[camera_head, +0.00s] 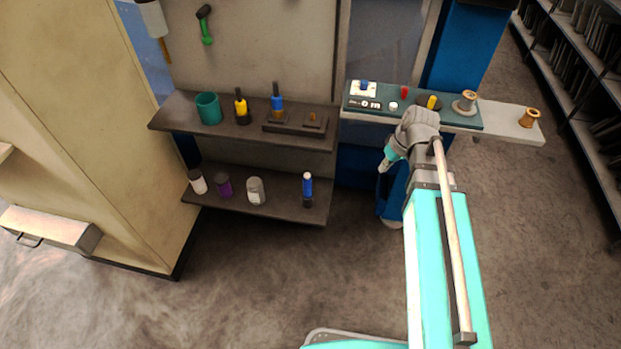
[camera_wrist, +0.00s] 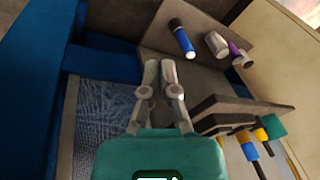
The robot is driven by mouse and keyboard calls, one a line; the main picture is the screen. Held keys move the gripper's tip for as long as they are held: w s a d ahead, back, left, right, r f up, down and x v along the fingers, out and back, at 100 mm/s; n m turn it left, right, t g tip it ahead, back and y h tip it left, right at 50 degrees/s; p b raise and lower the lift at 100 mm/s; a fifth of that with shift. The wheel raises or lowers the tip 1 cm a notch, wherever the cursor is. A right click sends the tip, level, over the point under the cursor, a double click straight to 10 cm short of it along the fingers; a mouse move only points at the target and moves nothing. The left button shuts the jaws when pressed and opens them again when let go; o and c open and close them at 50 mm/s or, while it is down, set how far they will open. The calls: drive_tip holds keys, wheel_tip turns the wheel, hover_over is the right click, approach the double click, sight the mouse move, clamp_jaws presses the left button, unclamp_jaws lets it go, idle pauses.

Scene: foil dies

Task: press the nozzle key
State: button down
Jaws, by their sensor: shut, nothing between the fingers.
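A dark green control panel (camera_head: 460,120) lies on the right-hand ledge in the head view. On it are a blue control on a white plate (camera_head: 364,86), a red control (camera_head: 405,92), a small white round button (camera_head: 393,106) and a yellow knob (camera_head: 432,102). I cannot tell which one is the nozzle key; labels are too small to read. My gripper (camera_head: 384,167) hangs in front of and below the panel, apart from it. In the wrist view my gripper (camera_wrist: 159,64) has its fingertips together and empty; the panel does not show there.
Left of the panel, an upper shelf (camera_head: 165,119) carries a green cup (camera_head: 208,108) and yellow and blue tools. Spools (camera_head: 466,102) stand at the panel's right. Floor in front is clear.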

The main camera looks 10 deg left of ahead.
drive_tip(key=w+a+f+n+y+b, duration=0.4)
drive_tip(key=w+a+f+n+b, duration=0.4)
drive_tip(key=a+f+b, duration=0.45)
drive_tip(key=n+y+b, duration=0.1)
drive_tip(key=n+b, duration=0.2)
drive_tip(key=b, duration=0.1)
approach(307, 176)
drive_tip(key=d+r, duration=0.2)
drive_tip(key=d, duration=0.1)
drive_tip(key=shift+w+a+y+b, duration=0.3)
drive_tip(key=shift+w+a+y, duration=0.15)
drive_tip(key=shift+a, duration=0.25)
drive_tip(key=shift+f, duration=0.1)
drive_tip(key=shift+b+x, duration=3.55)
drive_tip(key=shift+x, duration=1.35)
drive_tip(key=shift+s, duration=0.15)
drive_tip(key=shift+f, duration=0.2)
